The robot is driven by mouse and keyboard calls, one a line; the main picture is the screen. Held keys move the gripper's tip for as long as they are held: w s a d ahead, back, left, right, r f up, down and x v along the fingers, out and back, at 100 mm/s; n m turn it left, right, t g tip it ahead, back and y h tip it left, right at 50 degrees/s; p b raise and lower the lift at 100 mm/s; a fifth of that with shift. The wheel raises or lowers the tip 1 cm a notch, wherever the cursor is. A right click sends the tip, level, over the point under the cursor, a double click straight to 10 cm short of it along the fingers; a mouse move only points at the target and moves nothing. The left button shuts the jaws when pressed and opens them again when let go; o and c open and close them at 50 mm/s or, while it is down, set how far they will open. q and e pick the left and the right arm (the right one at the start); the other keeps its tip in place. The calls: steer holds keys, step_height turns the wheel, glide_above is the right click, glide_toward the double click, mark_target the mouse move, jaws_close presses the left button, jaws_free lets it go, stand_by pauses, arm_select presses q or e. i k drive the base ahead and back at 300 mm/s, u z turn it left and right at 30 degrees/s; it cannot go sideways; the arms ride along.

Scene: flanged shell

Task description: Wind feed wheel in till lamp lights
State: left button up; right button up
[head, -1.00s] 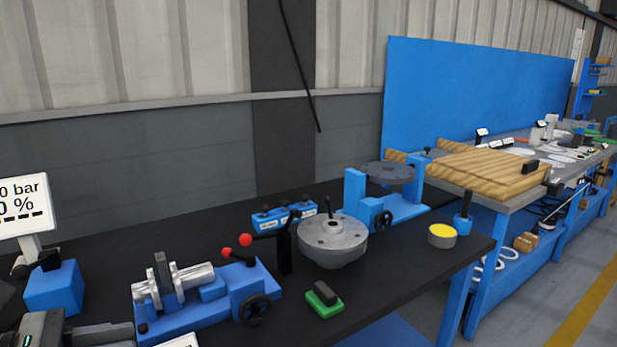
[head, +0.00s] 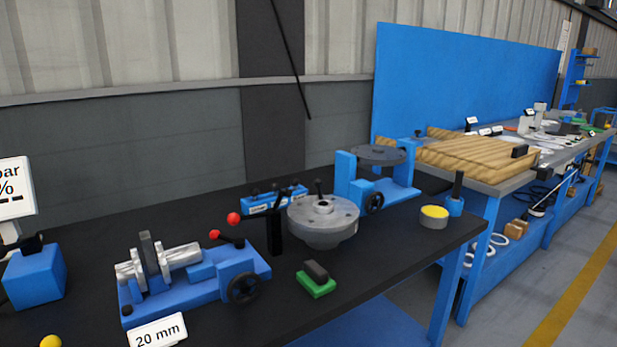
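A black handwheel (head: 244,287) sits on the front right of a blue clamping fixture (head: 185,295) on the near part of the bench. The fixture bears silvery jaws (head: 160,262) and red-knobbed levers (head: 234,218) stand at its back. A second, smaller black handwheel (head: 375,202) is on a blue stand with a grey disc (head: 376,154) farther back. Which wheel is the feed wheel is not marked. I cannot identify a lamp or see one lit. Neither of my grippers is in view.
A grey flanged shell (head: 323,222) stands mid-bench on the black bench top (head: 375,260). Near it are a green block with a black handle (head: 316,280) and a yellow-topped grey cup (head: 434,217). A "20 mm" sign (head: 157,331) stands before the fixture.

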mark_target(244, 287)
steer(key=z, duration=1.6)
steer(key=i, duration=1.4)
steer(key=u, duration=2.8)
